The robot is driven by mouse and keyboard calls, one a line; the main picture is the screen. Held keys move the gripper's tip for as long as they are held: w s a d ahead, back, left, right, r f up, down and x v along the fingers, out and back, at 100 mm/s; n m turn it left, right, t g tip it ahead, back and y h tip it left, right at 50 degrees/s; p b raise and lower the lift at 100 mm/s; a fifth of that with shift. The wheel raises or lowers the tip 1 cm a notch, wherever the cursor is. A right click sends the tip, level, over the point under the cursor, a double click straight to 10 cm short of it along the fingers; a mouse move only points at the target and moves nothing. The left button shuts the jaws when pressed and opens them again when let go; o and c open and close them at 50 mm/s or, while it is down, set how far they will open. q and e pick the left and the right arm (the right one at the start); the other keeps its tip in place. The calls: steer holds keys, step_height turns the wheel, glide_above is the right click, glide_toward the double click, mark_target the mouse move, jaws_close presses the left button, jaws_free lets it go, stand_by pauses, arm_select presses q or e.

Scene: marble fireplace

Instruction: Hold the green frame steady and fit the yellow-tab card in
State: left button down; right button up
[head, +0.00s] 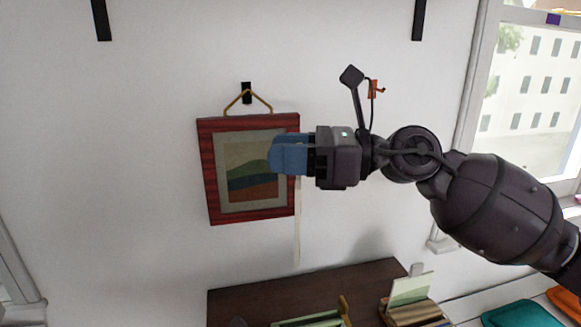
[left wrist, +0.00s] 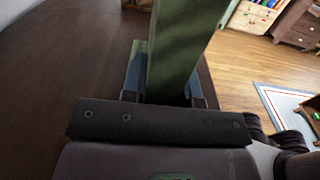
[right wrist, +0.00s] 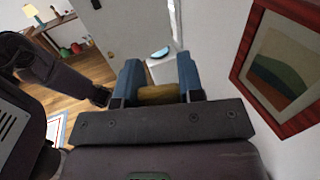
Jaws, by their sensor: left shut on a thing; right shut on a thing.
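My right gripper (head: 280,155) is up in front of the wall, overlapping the right side of a red-framed picture in the head view. It is shut on the card's yellow tab (right wrist: 158,95). The card (head: 297,225) hangs below the fingers as a thin pale strip, seen nearly edge-on. The green frame (head: 310,321) is at the bottom edge of the head view, mostly cut off, well below the card. In the left wrist view my left gripper (left wrist: 165,85) is shut on the green frame (left wrist: 180,45). Only a dark bit beside the frame may be my left gripper in the head view.
The red-framed picture (head: 208,175) hangs on the wall from a hook. A dark wooden top (head: 260,293) lies below. A wooden rack (head: 415,314) holding a pale green card (head: 411,289) stands on the right. A teal item (head: 520,314) and an orange item (head: 565,300) lie further right.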

steer(key=w+m+t+h, duration=0.1)
steer(key=m+t+h, duration=0.1)
steer(key=m+t, duration=0.1)
steer(key=w+d+f+m+t+h, duration=0.1)
steer(key=m+t+h, duration=0.1)
steer(key=t, duration=0.4)
steer(key=w+f+m+t+h, duration=0.1)
steer(key=m+t+h, duration=0.1)
steer(key=m+t, duration=0.2)
steer(key=shift+w+d+f+m+t, duration=0.2)
steer(key=shift+m+t, duration=0.2)
steer(key=shift+m, duration=0.2)
step_height(320, 180, down, 14)
steer(key=s+d+m+t+h, duration=0.1)
steer(key=d+m+t+h, duration=0.1)
steer(key=h, duration=0.4)
steer(key=shift+s+d+m+t+h, duration=0.15)
steer(key=shift+m+t+h, duration=0.25)
steer(key=shift+m+t, duration=0.55)
steer(key=shift+f+m+g, duration=0.15)
steer(key=shift+m+g, duration=0.1)
step_height(320, 180, down, 13)
stand_by(3.0)
